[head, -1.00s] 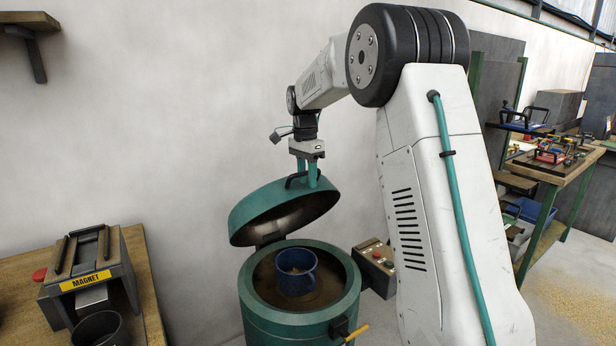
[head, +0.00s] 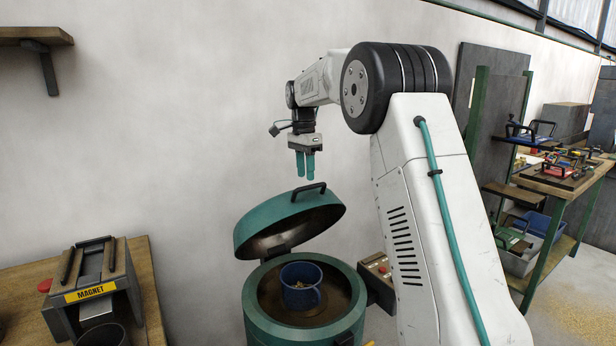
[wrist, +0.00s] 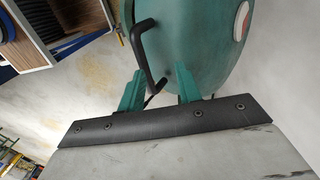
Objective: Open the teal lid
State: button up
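The teal lid (head: 292,222) stands tilted up on its hinge over the round teal drum (head: 257,317), so the drum's mouth is uncovered. Its black bar handle (head: 308,191) is on the lid's upper side. The lid (wrist: 190,40) and the handle (wrist: 142,55) show beyond the fingertips there.
A blue mug-like pot (head: 301,287) with small bits in it sits inside the drum. A control box with buttons (head: 377,270) is at the drum's right. A magnet unit (head: 92,290) stands on a wooden bench at left. A plain wall is behind.

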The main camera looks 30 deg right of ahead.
jog(key=shift+w+r, duration=0.85)
jog(key=shift+r, duration=0.2)
